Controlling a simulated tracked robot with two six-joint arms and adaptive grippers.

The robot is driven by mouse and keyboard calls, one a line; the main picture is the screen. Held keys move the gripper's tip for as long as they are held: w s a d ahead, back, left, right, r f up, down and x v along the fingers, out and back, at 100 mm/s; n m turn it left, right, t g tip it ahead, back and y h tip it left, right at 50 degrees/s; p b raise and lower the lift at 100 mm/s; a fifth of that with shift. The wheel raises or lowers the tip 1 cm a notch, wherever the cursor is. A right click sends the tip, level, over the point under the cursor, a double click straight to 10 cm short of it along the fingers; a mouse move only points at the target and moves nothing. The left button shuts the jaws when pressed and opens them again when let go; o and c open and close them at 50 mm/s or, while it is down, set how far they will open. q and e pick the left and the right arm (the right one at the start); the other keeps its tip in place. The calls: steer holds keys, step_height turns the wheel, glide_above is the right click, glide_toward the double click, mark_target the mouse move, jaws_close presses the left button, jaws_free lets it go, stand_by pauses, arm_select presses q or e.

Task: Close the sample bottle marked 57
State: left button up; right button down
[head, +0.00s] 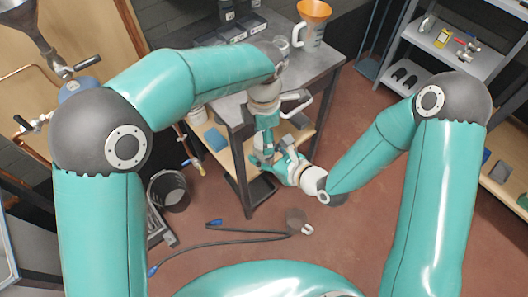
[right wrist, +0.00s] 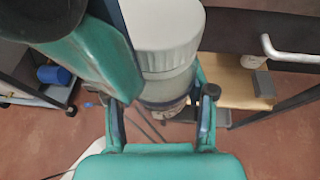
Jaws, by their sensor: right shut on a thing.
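A bottle with a pale translucent body (right wrist: 168,86) and a wide grey-white cap (right wrist: 165,35) shows in the right wrist view. The cap sits at the top of the bottle; I cannot tell how tightly. No number on it is readable. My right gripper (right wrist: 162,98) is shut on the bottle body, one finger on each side. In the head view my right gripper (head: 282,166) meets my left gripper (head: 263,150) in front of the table. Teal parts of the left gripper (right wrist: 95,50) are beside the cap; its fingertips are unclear. The bottle is mostly hidden in the head view.
A grey table (head: 315,65) stands behind the grippers, with black bins (head: 235,28) and an orange funnel (head: 314,11) on a jug. A black bucket (head: 170,191) and a cable (head: 235,240) are on the floor. A grey shelf (head: 440,50) stands back right.

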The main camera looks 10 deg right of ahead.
arm_select(q)
steer(key=c, duration=0.9)
steer(key=m, duration=1.3)
steer(key=shift+m, duration=0.4)
steer(key=m, duration=1)
steer(key=shift+w+m, duration=0.1)
steer(key=shift+m, duration=0.3)
steer(key=m, duration=0.6)
steer(key=shift+m, duration=0.3)
steer(key=m, duration=0.6)
steer(key=shift+m, duration=0.4)
steer(key=m, duration=0.6)
steer(key=shift+m, duration=0.3)
steer(key=m, duration=0.5)
steer(key=shift+f+m, duration=0.1)
steer(key=shift+m, duration=0.3)
steer(key=o, duration=1.4)
steer(key=shift+c, duration=0.2)
